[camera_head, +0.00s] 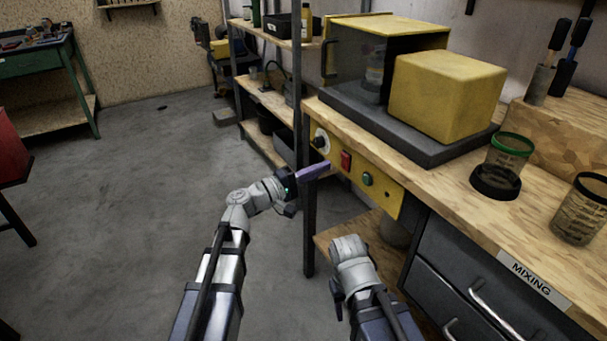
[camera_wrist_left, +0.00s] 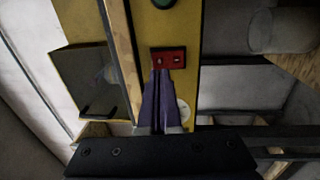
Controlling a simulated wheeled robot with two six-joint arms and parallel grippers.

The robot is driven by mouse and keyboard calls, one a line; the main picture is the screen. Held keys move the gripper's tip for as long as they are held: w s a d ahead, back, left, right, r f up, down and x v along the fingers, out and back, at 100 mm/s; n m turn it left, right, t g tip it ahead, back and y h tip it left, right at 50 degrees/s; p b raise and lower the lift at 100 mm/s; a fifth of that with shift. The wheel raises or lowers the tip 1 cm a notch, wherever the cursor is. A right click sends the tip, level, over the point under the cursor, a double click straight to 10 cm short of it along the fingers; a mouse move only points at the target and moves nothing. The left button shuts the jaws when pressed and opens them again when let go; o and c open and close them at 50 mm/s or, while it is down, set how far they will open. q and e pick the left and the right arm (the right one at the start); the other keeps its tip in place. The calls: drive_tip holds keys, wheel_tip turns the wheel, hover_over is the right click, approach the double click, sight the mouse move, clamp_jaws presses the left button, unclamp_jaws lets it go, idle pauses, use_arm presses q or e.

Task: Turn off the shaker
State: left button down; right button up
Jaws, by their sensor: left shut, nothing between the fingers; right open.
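The shaker has a yellow cabinet with a dark window (camera_head: 355,65) and a yellow block-shaped housing (camera_head: 447,95) on a dark base. In the left wrist view the fingertips (camera_wrist_left: 160,72) overlap the lower edge of the red switch (camera_wrist_left: 168,57); contact is unclear. My right gripper (camera_head: 337,293) hangs low before the bench, mostly hidden, open.
The wooden bench (camera_head: 450,196) holds a green-rimmed cup (camera_head: 510,155) and another clear cup (camera_head: 581,210) at right. Dark drawers (camera_head: 450,290) lie below. A shelf rack (camera_head: 268,125) stands behind my left gripper. The floor (camera_head: 130,210) at left is clear.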

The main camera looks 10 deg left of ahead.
sight(343, 158)
use_arm(q)
drive_tip(key=shift+x, duration=2)
use_arm(e)
drive_tip(key=shift+r, duration=0.25)
